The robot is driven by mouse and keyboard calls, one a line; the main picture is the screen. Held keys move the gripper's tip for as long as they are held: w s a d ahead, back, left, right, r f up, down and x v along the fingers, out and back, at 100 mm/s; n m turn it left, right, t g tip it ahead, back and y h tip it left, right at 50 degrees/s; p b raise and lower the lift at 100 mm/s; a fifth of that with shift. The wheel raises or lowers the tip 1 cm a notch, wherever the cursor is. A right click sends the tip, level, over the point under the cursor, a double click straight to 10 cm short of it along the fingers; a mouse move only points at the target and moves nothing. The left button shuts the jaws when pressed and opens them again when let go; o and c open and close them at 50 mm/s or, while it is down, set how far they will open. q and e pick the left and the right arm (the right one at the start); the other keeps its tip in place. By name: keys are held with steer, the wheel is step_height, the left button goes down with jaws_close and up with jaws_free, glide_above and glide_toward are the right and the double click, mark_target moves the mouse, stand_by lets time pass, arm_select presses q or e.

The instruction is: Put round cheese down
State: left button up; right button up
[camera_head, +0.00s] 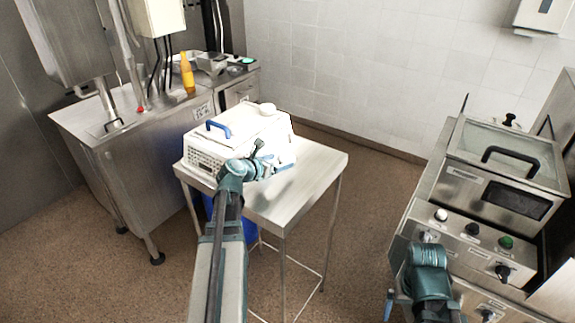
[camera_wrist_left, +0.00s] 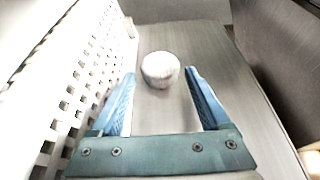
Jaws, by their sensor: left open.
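My left gripper (camera_head: 283,162) is open, low beside the near side of the white perforated basket (camera_head: 205,160). In the left wrist view the round cheese (camera_wrist_left: 160,69), whitish and a little blurred, shows just past and between the two blue fingertips (camera_wrist_left: 162,72). Gaps show between it and both fingers. It appears to be on or just above the metal table (camera_wrist_left: 205,45); contact is unclear. In the head view I cannot clearly pick out this cheese near the gripper. My right arm's teal wrist shows at lower right, with its jaws (camera_head: 390,303) mostly hidden.
The table's right side (camera_head: 315,165) is clear. A steel counter (camera_head: 120,130) with a yellow bottle (camera_head: 187,72) stands left, a steel appliance (camera_head: 500,200) right.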

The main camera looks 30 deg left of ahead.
mark_target(285, 159)
arm_select(q)
steer(key=shift+w, duration=0.25)
arm_select(e)
steer(key=shift+f, duration=0.1)
arm_select(q)
steer(key=b+x, duration=0.2)
steer(key=x, duration=0.3)
steer(key=shift+w+f, duration=0.1)
steer(key=shift+f, duration=0.1)
arm_select(e)
step_height(285, 159, down, 2)
arm_select(q)
steer(key=c, duration=1.2)
steer(key=shift+r, duration=0.1)
